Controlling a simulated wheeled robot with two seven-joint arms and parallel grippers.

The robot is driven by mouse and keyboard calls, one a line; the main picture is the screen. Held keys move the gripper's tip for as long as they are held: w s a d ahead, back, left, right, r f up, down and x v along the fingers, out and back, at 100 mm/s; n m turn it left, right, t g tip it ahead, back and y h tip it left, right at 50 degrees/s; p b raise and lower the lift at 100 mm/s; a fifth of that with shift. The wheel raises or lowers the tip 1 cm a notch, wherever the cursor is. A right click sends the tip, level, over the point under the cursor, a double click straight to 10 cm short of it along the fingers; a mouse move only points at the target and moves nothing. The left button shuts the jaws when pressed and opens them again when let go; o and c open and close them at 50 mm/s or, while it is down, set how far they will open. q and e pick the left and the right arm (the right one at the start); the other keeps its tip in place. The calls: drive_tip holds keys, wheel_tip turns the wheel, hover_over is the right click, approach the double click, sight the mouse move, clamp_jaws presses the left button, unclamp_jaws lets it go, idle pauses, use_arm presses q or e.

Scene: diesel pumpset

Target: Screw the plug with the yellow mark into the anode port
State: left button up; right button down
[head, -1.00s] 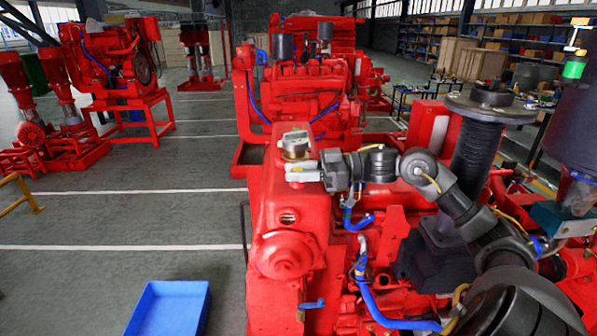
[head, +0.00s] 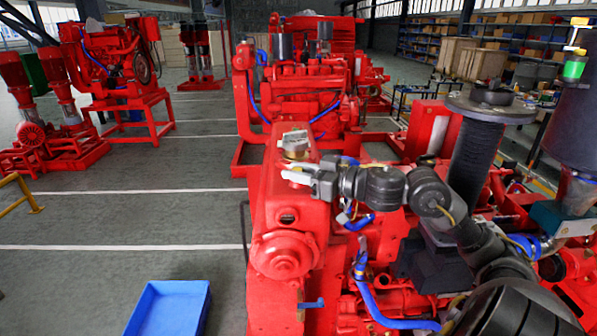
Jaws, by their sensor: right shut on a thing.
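My right gripper (head: 297,176) is at the top of the near red engine's housing (head: 268,205), just in front of the metal cap (head: 295,145). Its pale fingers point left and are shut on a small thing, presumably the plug. The fingers hide that thing, and I cannot make out a yellow mark on it. I cannot pick out the anode port or tell whether the plug touches it. My left gripper is not in view.
A blue bin (head: 167,308) stands on the floor at the front left. Blue hoses (head: 375,305) run along the engine's near side. A black column (head: 478,150) rises right of the engine. More red pumpsets stand behind, and the floor at left is mostly clear.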

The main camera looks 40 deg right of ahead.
drive_tip(key=c, duration=1.3)
unclamp_jaws()
drive_tip(key=shift+w, duration=0.1)
drive_tip(key=shift+o, duration=0.2)
drive_tip(key=n+g+y, duration=0.3)
drive_tip(key=y, duration=0.1)
drive_tip(key=shift+d+n+y, duration=0.1)
drive_tip(key=shift+n+y, duration=0.3)
drive_tip(key=shift+n+g+y, duration=1.1)
drive_tip(key=shift+g, duration=0.2)
clamp_jaws()
